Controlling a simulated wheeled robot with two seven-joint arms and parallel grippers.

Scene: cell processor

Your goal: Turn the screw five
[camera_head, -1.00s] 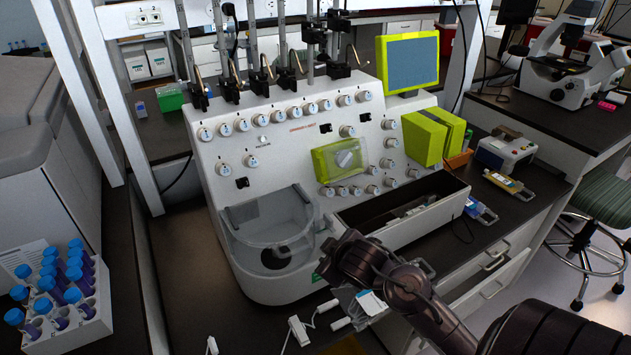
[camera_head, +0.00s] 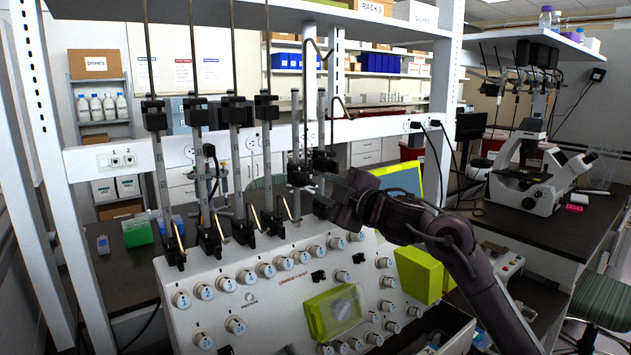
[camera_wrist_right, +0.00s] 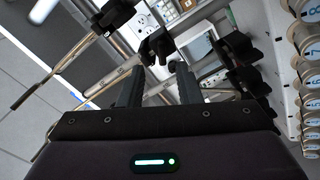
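The white cell processor (camera_head: 215,318) has a row of vertical metal rods with black screw clamps behind its panel. Counting from the left, the fifth clamp (camera_head: 298,175) sits lower than the first four, beside a similar sixth clamp (camera_head: 324,162). No label marks which is screw five. My right gripper (camera_head: 328,196) reaches in from the right, close to these two clamps. In the right wrist view its two fingers (camera_wrist_right: 158,84) are apart, with a black clamp part (camera_wrist_right: 156,46) just beyond their tips. I cannot tell whether they touch it. My left gripper is not in view.
Numbered white knobs (camera_head: 265,270) cover the panel below my right gripper. A green-framed screen (camera_head: 402,180) stands behind my right arm, and a yellow-green box (camera_head: 418,275) is below it. Other rods and clamps (camera_head: 237,112) crowd the left side.

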